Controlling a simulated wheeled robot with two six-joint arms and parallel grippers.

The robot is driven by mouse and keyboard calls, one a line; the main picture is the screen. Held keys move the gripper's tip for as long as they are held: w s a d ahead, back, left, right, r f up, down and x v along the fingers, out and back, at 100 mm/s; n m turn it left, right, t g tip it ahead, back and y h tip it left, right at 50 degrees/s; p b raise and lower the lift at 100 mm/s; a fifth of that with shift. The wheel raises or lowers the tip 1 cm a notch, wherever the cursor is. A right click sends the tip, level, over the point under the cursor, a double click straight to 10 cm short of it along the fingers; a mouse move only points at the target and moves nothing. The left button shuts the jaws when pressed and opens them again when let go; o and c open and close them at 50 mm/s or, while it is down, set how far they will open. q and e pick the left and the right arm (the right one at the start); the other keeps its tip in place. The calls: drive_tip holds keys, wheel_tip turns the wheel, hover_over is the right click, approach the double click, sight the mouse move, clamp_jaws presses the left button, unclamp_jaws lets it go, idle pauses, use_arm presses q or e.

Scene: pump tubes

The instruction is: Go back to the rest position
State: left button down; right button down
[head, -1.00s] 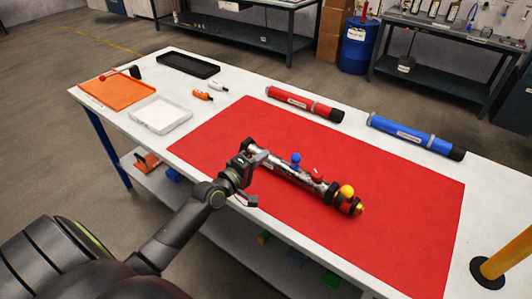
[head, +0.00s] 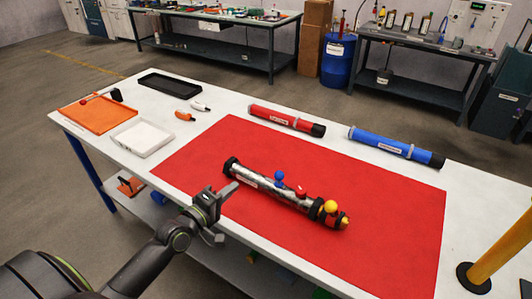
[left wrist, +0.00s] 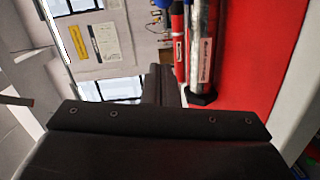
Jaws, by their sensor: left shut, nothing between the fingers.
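My left gripper (head: 226,190) is shut and empty at the front edge of the red mat (head: 390,240). It is just left of and in front of a metal pump tube (head: 258,180). The tube lies on the mat, with black end collars and blue, red and yellow knobs on top. The gripper looks apart from the tube. In the left wrist view the dark gripper body (left wrist: 160,85) fills the lower middle, and the tube (left wrist: 202,45) shows beyond it at upper right. My right gripper is not in view.
At the back of the white table lie a red tube (head: 285,118) and a blue tube (head: 395,147). An orange tray (head: 95,118), a white tray (head: 142,139) and a black tray (head: 170,84) are at the left. A yellow post (head: 500,250) stands at the right.

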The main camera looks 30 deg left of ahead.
use_arm(q)
drive_tip(key=shift+d, duration=0.1)
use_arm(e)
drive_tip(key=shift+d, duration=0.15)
use_arm(q)
drive_tip(key=s+d+f+m+g, duration=0.4)
drive_tip(key=s+d+f+m, duration=0.1)
drive_tip(key=s, duration=0.1)
drive_tip(key=s+f+m+g+y, duration=0.2)
drive_tip(key=s+m+g, duration=0.25)
drive_tip(key=s, duration=0.55)
drive_tip(key=s+f+m+g+y, duration=0.3)
drive_tip(key=s+m+g, duration=0.15)
drive_tip(key=s, duration=0.65)
wheel_tip(320, 180, down, 25)
drive_tip(key=a+g, duration=0.2)
drive_tip(key=a, duration=0.1)
drive_tip(key=s+d+f+g+h, duration=0.1)
drive_tip(key=s+d+f, duration=0.1)
drive_tip(key=s+f, duration=1.3)
drive_tip(key=shift+f+n, duration=0.15)
drive_tip(key=shift+n, duration=0.15)
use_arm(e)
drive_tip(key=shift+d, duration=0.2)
